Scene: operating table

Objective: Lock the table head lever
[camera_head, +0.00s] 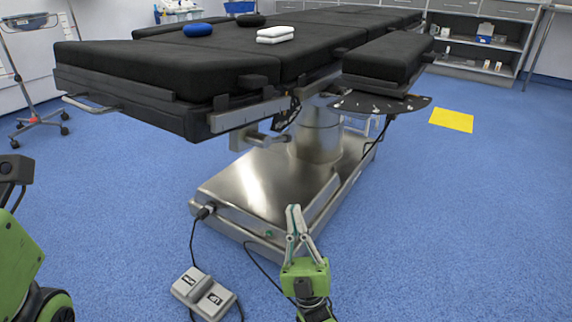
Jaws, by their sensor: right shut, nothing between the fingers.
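The operating table (160,70) has black pads on a steel column and base (265,185). A thin silver bar handle (90,105) sticks out at the table's near left end. A grey metal bar with a rod (262,139) sits under the table edge; I cannot tell which part is the head lever. My right gripper (294,209) is in front of the steel base, pointing up in the picture, shut and empty. It is well below the table edge and apart from these parts. My left arm shows at the left edge; its gripper is out of view.
A grey foot pedal (203,293) with a cable lies on the blue floor, left of my right gripper. A black side pad (388,57) juts from the table at right. A yellow floor mark (451,120) lies beyond.

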